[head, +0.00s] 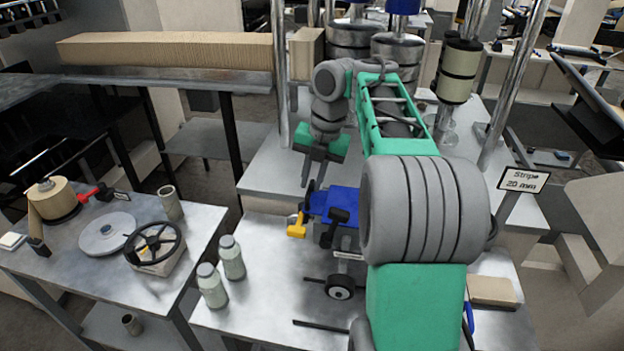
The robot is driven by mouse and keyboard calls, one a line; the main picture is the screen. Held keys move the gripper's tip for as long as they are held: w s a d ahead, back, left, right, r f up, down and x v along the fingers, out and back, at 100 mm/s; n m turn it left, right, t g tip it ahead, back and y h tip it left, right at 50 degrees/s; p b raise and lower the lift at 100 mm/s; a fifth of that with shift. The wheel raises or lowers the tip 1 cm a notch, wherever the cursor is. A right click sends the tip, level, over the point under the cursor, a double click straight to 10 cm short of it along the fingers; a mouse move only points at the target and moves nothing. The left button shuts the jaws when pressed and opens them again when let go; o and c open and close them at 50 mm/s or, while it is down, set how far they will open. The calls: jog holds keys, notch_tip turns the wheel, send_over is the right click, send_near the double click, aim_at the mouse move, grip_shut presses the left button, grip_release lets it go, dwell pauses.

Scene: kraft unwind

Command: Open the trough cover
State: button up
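A blue flat part (343,198), which looks like the trough cover, sits on a small unit on the metal table in the middle of the head view. A black handle-like piece (339,216) stands at its front, and a yellow part (297,230) juts out at its left. My gripper (314,180) points down just above and behind the blue part's left side. Its two dark fingers look apart with nothing between them. I cannot tell whether they touch the unit. My green and grey arm hides the right side of the unit.
Two pale bottles (232,258) stand left of the unit. A small wheel (340,287) and dark rods (320,326) are in front. A side table (75,275) at left bears a handwheel (153,245) and disc. Rollers and posts stand behind.

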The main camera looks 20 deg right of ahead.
jog(key=shift+r, duration=0.1)
notch_tip(320, 180, up, 7)
jog(key=d+p, duration=0.1)
jog(key=p, duration=0.4)
jog(key=shift+s+r, duration=0.2)
jog(key=shift+s, duration=0.25)
jog(key=s+a+m+t, duration=0.1)
jog(key=s+a+m, duration=0.2)
jog(key=a+m, duration=0.6)
jog(key=s+a+f+m+t+h, duration=0.1)
jog(key=s+f+m, duration=0.8)
jog(key=m, duration=1)
jog(key=s+a+t+b, duration=0.1)
jog(key=s+a, duration=0.1)
jog(key=s, duration=0.1)
jog(key=shift+s+a+f+m+h, duration=0.15)
jog(key=shift+a+f+m+h, duration=0.05)
jog(key=shift+m+h, duration=0.2)
jog(key=shift+s, duration=0.1)
